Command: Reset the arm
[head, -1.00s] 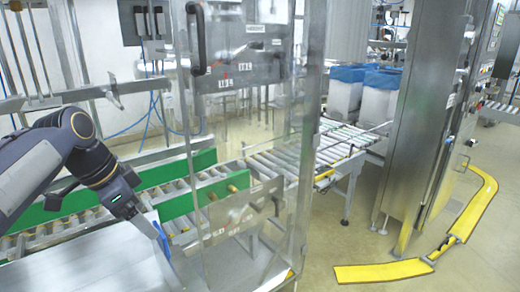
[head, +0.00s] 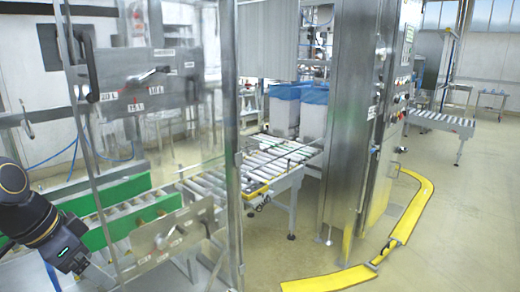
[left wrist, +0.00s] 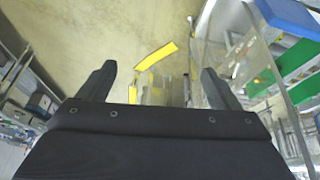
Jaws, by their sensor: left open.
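My left arm comes in at the lower left of the head view. Its gripper (head: 52,280) is mostly cut off by the bottom edge there. In the left wrist view my left gripper (left wrist: 155,88) shows two dark fingers spread wide apart with nothing between them. Beyond the fingers are the bare floor and a yellow floor guard (left wrist: 155,56). My right gripper is in neither view.
A roller conveyor with green side guards (head: 100,200) stands behind a clear framed panel beside my left arm. A tall steel cabinet (head: 360,120) stands right of centre, with a yellow floor guard (head: 415,205) around it. Blue-lined boxes (head: 300,105) stand behind. Floor at right is open.

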